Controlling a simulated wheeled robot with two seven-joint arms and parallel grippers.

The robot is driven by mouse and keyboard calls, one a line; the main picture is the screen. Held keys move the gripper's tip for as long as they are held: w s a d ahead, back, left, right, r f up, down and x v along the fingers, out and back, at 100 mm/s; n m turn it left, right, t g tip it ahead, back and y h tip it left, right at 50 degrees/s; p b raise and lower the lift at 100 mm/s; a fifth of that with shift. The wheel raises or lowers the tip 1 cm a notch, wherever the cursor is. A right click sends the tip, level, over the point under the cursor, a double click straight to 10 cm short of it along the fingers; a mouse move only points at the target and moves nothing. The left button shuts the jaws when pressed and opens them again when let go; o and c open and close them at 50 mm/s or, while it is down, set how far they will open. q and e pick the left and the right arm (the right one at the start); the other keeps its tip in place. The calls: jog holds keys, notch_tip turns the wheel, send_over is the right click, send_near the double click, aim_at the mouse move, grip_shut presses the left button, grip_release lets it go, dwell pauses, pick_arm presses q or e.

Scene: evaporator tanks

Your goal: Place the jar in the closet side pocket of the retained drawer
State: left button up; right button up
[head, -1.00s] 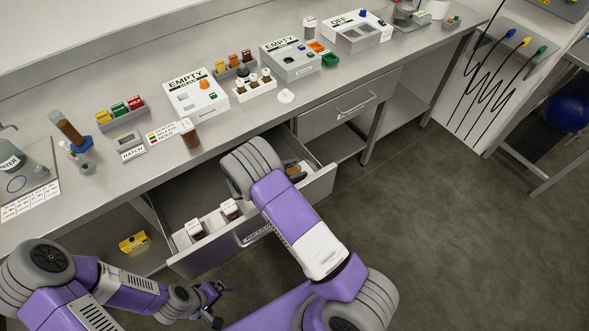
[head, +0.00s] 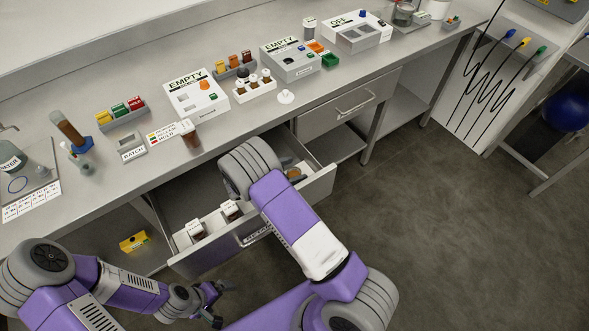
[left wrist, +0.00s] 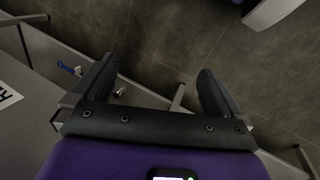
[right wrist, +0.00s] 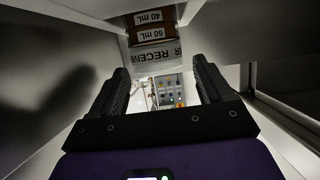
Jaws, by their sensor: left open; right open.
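The retained drawer (head: 222,250) is pulled out below the bench. Two jars with white lids, a left one (head: 195,230) and a right one (head: 230,211), stand along its front side. Another jar (head: 190,138) with dark brown contents stands at the bench's front edge, above the drawer. My right arm reaches over the drawer, and its wrist hides the gripper in the head view. In the right wrist view my right gripper (right wrist: 161,80) is open and empty between pale walls. My left gripper (head: 216,302) is open and empty, low in front of the drawer; it also shows in the left wrist view (left wrist: 155,75).
In the right wrist view a vessel with brown bands (right wrist: 152,35) marked 40 mL and 60 mL lies beyond my fingers. Small brown items (head: 297,172) lie at the drawer's right end. Boxes marked EMPTY (head: 197,97) and racks fill the bench. Floor at right is clear.

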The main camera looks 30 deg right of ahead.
jog(key=p+v, duration=0.1)
jog(key=v, duration=0.5)
jog(key=shift+a+r, duration=0.15)
jog(key=shift+a, duration=0.05)
